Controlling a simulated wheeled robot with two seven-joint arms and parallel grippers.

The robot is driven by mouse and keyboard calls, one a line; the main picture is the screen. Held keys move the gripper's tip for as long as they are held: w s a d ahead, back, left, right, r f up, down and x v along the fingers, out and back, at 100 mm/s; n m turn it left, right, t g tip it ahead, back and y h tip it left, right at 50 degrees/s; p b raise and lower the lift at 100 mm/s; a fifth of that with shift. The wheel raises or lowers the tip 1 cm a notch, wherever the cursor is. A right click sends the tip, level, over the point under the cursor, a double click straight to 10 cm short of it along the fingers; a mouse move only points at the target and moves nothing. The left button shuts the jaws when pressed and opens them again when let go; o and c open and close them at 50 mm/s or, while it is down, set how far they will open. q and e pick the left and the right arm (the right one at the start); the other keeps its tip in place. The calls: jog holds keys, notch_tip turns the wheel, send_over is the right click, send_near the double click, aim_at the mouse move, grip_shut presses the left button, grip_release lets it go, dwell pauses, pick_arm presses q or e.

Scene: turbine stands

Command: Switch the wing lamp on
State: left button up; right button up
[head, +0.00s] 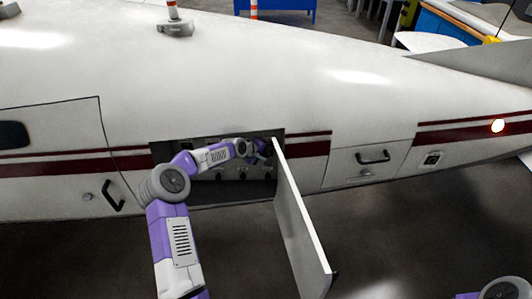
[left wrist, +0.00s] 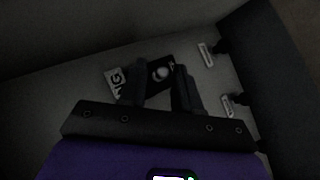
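My left gripper (head: 259,149) reaches into an open panel bay (head: 240,187) in the side of the white aircraft. In the left wrist view its two dark fingers (left wrist: 158,78) stand apart. A round, pale switch knob (left wrist: 160,73) on a small black plate shows between the fingertips; I cannot tell whether they touch it. My right gripper is out of view. A round, bright lamp (head: 497,125) shows on the red stripe at the right.
The bay's white door (head: 300,222) hangs open, just right of my left gripper. Further switches (left wrist: 207,55) sit to the right on the dim panel. A closed hatch with a black handle (head: 373,156) lies right of the bay. The floor below is clear.

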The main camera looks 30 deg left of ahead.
pick_arm(q)
jog(key=shift+o, duration=0.4)
jog(key=b+v, duration=0.1)
jog(key=v, duration=0.6)
jog(key=shift+s+r+b, duration=0.15)
jog(key=shift+s+b, duration=0.05)
jog(key=shift+b, duration=0.15)
